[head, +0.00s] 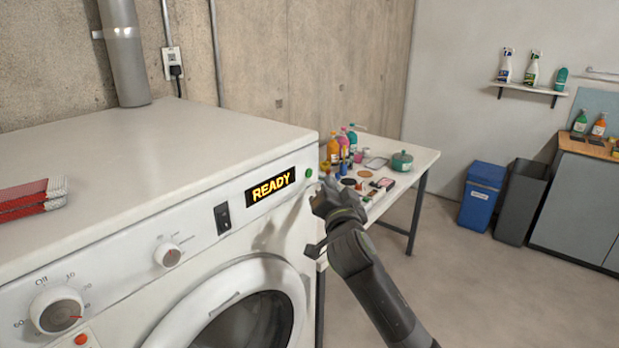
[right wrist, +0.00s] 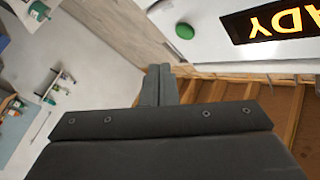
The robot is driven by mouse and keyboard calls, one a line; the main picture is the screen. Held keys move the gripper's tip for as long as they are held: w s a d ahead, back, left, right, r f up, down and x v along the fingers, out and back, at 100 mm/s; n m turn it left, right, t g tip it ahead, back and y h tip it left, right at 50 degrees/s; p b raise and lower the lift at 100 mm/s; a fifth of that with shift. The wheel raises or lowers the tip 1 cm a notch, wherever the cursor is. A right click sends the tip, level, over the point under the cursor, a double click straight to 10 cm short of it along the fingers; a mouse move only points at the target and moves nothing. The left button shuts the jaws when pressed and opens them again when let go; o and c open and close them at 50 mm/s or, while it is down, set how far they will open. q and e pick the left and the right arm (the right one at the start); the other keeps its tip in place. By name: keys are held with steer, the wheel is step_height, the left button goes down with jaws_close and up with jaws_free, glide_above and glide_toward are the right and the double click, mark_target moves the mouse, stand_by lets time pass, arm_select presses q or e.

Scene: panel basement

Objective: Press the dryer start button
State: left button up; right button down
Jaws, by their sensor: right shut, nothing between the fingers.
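The white dryer (head: 150,150) fills the left of the head view. Its display (head: 270,186) reads "READY" in yellow letters. A small round green button (head: 308,172) sits on the front panel just right of the display. My right gripper (head: 324,190) is shut and empty, close to the green button, a little below and right of it in the picture. In the right wrist view the closed fingertips (right wrist: 158,72) point toward the panel, with the green button (right wrist: 184,31) apart from them, above and to the right. My left gripper is not in view.
The dryer front also has a black rocker switch (head: 222,218), two knobs (head: 168,255) and a red button (head: 81,339). A white table (head: 415,160) with bottles and small items stands beyond my right gripper. A blue bin (head: 482,195) stands farther right; the floor between is clear.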

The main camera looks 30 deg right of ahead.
mark_target(309, 173)
steer(key=shift+w+a+b, duration=0.2)
steer(key=shift+w+a, duration=0.1)
steer(key=shift+w, duration=0.4)
steer(key=shift+w+a+b, duration=0.15)
steer(key=shift+w+a, duration=0.1)
steer(key=shift+w, duration=0.4)
stand_by(0.9)
steer(key=shift+w+a, duration=0.2)
steer(key=shift+w, duration=0.2)
